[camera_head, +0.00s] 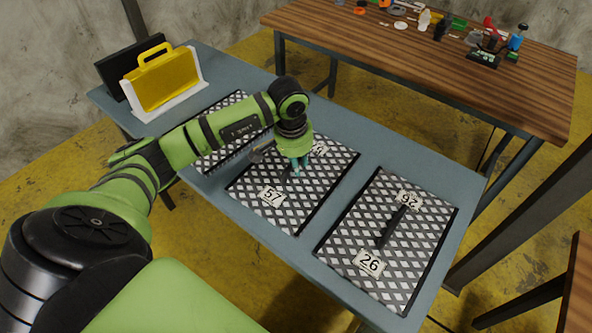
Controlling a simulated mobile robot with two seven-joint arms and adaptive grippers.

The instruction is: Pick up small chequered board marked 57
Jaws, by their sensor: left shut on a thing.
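The chequered board marked 57 (320,190) lies in the middle of the grey-blue table, black and white with a dark edge and a number label at each end. My left gripper (297,168) comes down over its middle and is shut on it there. The gripper hides the gripped part and some of the far label. The board looks flat; I cannot tell if it is clear of the table. My right gripper is not in view.
A similar board marked 26 (356,238) with a dark central handle lies to the right. Another chequered board (213,160) lies left, partly behind my arm. A yellow case (165,82) in a white holder stands at the table's far left. A wooden table (420,65) with small items stands behind.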

